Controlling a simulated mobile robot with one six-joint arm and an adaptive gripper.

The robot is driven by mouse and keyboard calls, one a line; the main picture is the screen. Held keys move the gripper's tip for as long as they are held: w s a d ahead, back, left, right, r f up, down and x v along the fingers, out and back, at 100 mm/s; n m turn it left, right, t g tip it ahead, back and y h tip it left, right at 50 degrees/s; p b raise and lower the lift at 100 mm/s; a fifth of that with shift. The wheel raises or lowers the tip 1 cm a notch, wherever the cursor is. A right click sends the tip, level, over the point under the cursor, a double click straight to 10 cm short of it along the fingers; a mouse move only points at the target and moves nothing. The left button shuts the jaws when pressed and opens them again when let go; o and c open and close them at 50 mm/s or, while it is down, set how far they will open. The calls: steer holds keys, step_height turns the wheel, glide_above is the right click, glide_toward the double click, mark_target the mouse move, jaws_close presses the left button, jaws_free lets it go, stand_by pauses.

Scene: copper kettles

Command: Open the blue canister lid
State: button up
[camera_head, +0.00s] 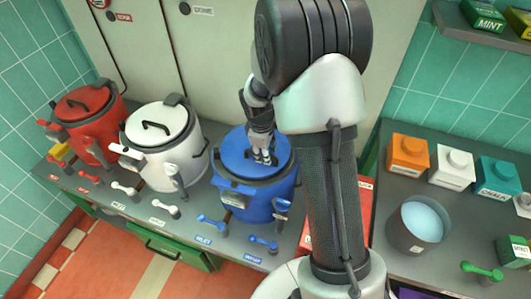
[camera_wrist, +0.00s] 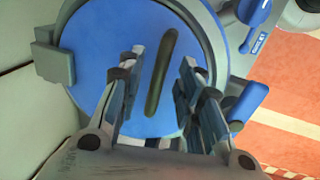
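The blue canister (camera_head: 245,200) stands on the grey counter, right of the white and red ones. Its blue lid (camera_head: 235,150) is on top and looks closed. In the wrist view the lid (camera_wrist: 85,45) fills the middle, with a dark bar handle (camera_wrist: 161,72) across it. My gripper (camera_head: 263,155) is over the lid, pointing down. In the wrist view my gripper (camera_wrist: 162,70) is open, with one finger on each side of the handle and gaps between. In the head view the gripper hides the handle.
A white canister (camera_head: 163,150) and a red canister (camera_head: 88,120) stand to the left. Blue levers (camera_head: 212,225) stick out at the counter's front. A grey pot (camera_head: 415,225) and several coloured boxes (camera_head: 408,155) stand on the right counter. A wall panel (camera_head: 200,60) is close behind.

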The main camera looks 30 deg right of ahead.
steer(key=shift+c, duration=0.5)
jaws_close()
stand_by(0.3)
